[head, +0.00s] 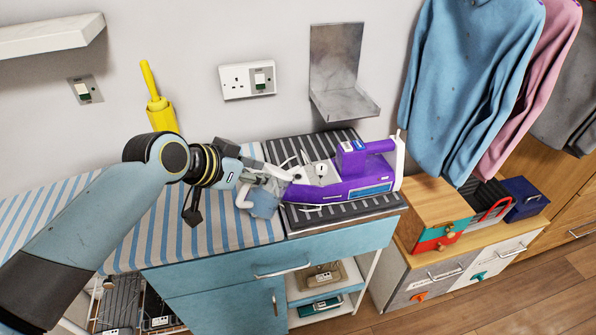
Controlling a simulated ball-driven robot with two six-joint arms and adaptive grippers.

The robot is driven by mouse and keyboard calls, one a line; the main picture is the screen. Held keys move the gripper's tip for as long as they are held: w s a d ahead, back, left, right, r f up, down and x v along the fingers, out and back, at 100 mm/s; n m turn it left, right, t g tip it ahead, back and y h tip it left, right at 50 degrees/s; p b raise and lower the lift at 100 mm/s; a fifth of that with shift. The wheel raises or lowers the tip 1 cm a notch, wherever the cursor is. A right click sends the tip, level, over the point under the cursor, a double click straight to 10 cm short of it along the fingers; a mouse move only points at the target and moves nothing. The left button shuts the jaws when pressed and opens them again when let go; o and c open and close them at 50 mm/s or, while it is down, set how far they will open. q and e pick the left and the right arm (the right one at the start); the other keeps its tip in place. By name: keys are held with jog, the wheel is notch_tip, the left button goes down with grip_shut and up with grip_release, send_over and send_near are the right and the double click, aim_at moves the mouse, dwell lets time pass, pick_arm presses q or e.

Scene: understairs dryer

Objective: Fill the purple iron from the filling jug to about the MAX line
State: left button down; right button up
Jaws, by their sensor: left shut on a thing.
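The purple iron (365,182) rests on a dark ribbed mat (322,214) on top of the blue cabinet, with its handle up and a blue window on its side. A pale grey part with a dark mark shows at its left end. My left gripper (272,180) is just left of the iron, shut on a small translucent blue vessel, which looks like the filling jug (265,204). The jug looks tilted and is close to the iron's left end. I cannot tell whether they touch, or see a water level. My right gripper is not in view.
A striped ironing cover (165,228) lies left of the mat. A metal wall bracket (338,85) hangs above the iron. A yellow object (160,108) stands by the wall behind my arm. Wooden and dark blue boxes (524,196) stand on the right-hand drawers, below hanging shirts (468,80).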

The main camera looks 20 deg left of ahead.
pick_arm(q)
jog(key=shift+s+a+f+t+b, duration=0.1)
jog(key=shift+s+f+t+b, duration=0.25)
jog(key=shift+b, duration=0.55)
notch_tip(320, 180, up, 6)
jog(key=p, duration=0.6)
jog(key=t+h+b, duration=0.1)
jog(key=t+b, duration=0.1)
jog(key=b, duration=0.4)
jog(key=t+h+b, duration=0.1)
jog(key=t+b, duration=0.1)
jog(key=b, duration=0.5)
jog(key=r+t+h+b, duration=0.1)
jog(key=t+b, duration=0.1)
jog(key=b, duration=0.5)
jog(key=shift+t, duration=0.35)
jog(key=shift+r+b, duration=0.2)
jog(key=shift+b, duration=0.25)
jog(key=shift+r, duration=0.35)
